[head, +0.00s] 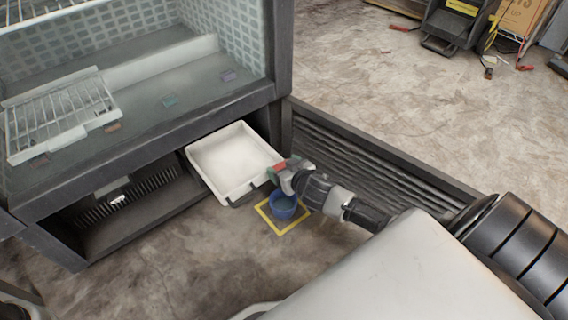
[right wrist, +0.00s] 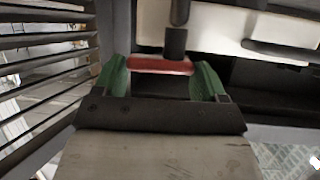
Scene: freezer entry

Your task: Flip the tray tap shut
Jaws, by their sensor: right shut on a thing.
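The white tray (head: 228,152) sticks out from the low bay under the freezer cabinet. The tap's red lever (head: 279,167) is at the tray's front right corner. It also shows in the right wrist view (right wrist: 160,66), lying crosswise below a dark stem. My right gripper (head: 287,177) reaches the tap from the right. Its green fingers (right wrist: 162,78) stand at both ends of the red lever, shut on it. The gripper partly hides the tap in the head view. My left gripper is not in view.
A blue bucket (head: 284,206) stands on the floor inside a yellow square outline (head: 262,212), below the tap. A dark slatted panel (head: 375,155) stands to the right. Wire racks (head: 62,112) lie in the open cabinet above. The floor beyond the panel is mostly clear.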

